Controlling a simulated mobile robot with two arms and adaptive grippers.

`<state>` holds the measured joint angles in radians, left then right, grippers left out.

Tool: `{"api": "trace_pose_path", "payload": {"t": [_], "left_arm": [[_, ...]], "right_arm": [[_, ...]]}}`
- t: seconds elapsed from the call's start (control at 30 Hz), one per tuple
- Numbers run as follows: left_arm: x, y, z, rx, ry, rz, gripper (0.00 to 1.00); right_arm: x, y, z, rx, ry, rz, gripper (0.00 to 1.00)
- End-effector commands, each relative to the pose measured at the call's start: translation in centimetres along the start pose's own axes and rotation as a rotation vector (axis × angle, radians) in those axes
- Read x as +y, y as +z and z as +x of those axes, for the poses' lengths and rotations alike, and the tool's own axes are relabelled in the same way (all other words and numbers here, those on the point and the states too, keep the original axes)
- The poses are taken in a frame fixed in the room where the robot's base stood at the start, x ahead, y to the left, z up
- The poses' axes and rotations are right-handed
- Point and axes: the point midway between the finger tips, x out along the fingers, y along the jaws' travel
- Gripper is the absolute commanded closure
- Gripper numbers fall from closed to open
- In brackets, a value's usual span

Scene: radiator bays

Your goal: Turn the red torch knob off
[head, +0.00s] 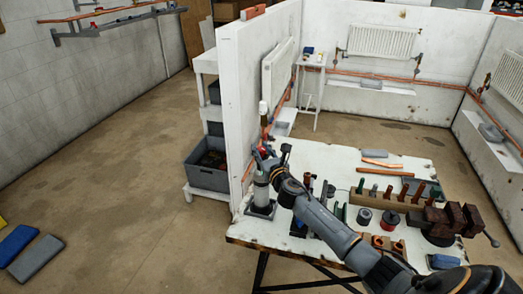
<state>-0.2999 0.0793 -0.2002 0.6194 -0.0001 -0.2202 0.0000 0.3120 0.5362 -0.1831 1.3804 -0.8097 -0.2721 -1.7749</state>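A torch with a grey cylinder (261,190) stands upright in a dark base at the left end of the white workbench (320,156). A small red patch (263,149), perhaps its knob, shows at the top of the torch, partly hidden by my gripper. My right gripper (272,152) is at the torch's top, coming from the lower right. Its two fingers look spread apart, with the red patch near the left finger. I cannot tell whether it touches the torch. My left gripper is not in view.
A wooden rack of coloured-handled tools (384,201), several spools and a rusty vise (455,222) stand on the bench's right part. A white partition wall (245,90) rises just behind the torch. A grey crate (206,165) sits on a shelf left of it. The floor at left is mostly clear.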

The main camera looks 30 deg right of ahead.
Motion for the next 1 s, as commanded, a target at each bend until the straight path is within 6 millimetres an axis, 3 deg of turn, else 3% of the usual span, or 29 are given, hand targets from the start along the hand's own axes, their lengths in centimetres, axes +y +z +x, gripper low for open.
{"api": "trace_pose_path", "payload": {"t": [0.47,1.0], "left_arm": [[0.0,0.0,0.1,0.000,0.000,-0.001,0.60],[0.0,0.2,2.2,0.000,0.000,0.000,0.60]], "right_arm": [[0.2,-0.1,0.0,0.000,-0.119,0.003,1.00],[0.3,-0.3,0.1,0.001,-0.602,0.003,1.00]]}}
